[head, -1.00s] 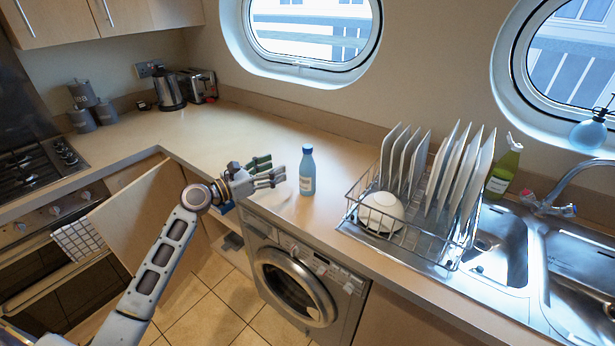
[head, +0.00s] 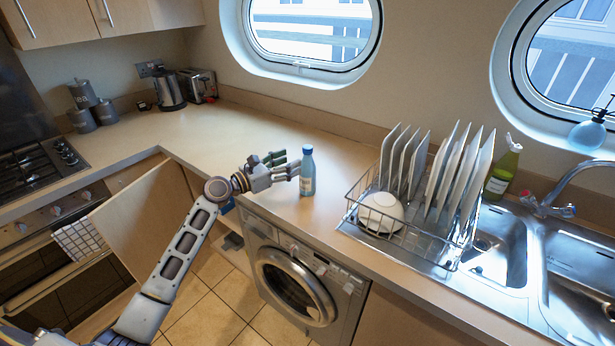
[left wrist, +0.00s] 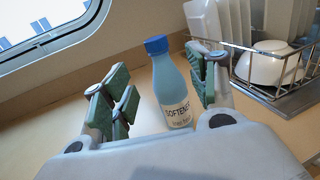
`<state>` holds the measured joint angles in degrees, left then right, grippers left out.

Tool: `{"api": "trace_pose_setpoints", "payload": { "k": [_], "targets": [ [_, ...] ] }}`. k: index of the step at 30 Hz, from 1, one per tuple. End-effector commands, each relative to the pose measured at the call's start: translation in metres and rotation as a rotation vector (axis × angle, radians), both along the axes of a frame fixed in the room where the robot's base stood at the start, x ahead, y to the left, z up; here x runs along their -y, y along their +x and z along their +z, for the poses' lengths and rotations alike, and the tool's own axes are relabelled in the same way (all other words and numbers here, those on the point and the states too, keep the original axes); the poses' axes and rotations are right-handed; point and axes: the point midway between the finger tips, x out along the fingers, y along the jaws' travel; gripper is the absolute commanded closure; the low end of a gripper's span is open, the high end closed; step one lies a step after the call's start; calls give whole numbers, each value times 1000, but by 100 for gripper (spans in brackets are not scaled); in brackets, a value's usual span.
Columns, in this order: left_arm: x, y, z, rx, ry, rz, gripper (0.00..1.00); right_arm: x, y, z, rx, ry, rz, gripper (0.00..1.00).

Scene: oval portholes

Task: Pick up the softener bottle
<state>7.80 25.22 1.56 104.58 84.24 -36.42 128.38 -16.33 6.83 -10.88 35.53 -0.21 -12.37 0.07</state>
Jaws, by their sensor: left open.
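The softener bottle (head: 307,172) is light blue with a darker blue cap and a white label. It stands upright on the wooden counter near its front edge, above the washing machine. In the left wrist view the bottle (left wrist: 170,85) stands between the spread fingers, nearer the right finger, and its label reads "SOFTENER". My left gripper (head: 286,167) is open and reaches in from the left, its fingertips at the bottle's left side. In the left wrist view the open gripper (left wrist: 165,95) has green-padded fingers on both sides of the bottle. I cannot tell whether any finger touches it. My right gripper is not in view.
A wire dish rack (head: 408,228) with several plates and a white bowl (head: 381,212) stands right of the bottle. The sink (head: 500,240) lies beyond it. A kettle (head: 168,90) and toaster (head: 198,85) stand back left. The counter behind the bottle is clear.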

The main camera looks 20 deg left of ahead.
Motion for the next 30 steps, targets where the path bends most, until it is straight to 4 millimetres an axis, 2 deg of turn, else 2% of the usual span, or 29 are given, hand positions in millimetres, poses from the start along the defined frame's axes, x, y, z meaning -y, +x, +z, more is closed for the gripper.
{"api": "trace_pose_setpoints", "payload": {
  "k": [9,19,30],
  "targets": [
    [16,22,1,1,-1,0,41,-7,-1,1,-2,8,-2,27],
    [18,26,0,1,0,0,41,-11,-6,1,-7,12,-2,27],
    [24,33,0,1,-1,-1,41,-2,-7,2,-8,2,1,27]
  ]
}}
